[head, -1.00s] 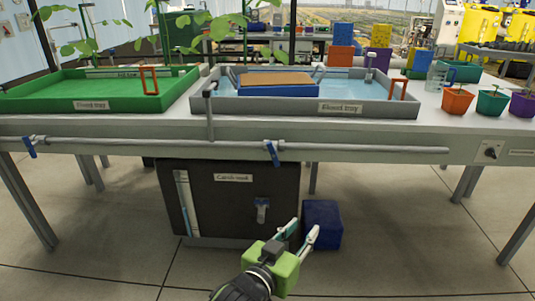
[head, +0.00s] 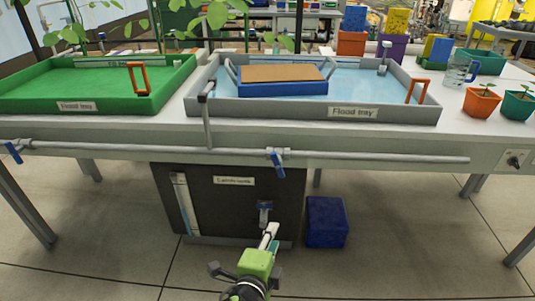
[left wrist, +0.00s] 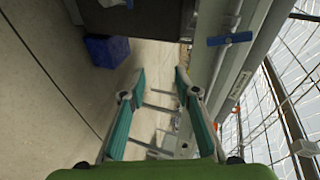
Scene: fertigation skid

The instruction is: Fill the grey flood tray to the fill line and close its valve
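The grey flood tray (head: 375,111) stands on the bench with blue water in it. I cannot make out its fill line. A blue valve handle (head: 276,162) sits on the pipe under the tray's front; it also shows crosswise to the pipe in the left wrist view (left wrist: 230,39). My left gripper (head: 271,237) is low in front of the dark tank, below that handle and apart from it. In the left wrist view its fingers (left wrist: 160,72) are spread with nothing between them. My right gripper is not in view.
A green flood tray (head: 120,106) stands left, with another blue pipe valve (head: 13,152) below. A blue tray (head: 280,89) sits inside the grey one.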

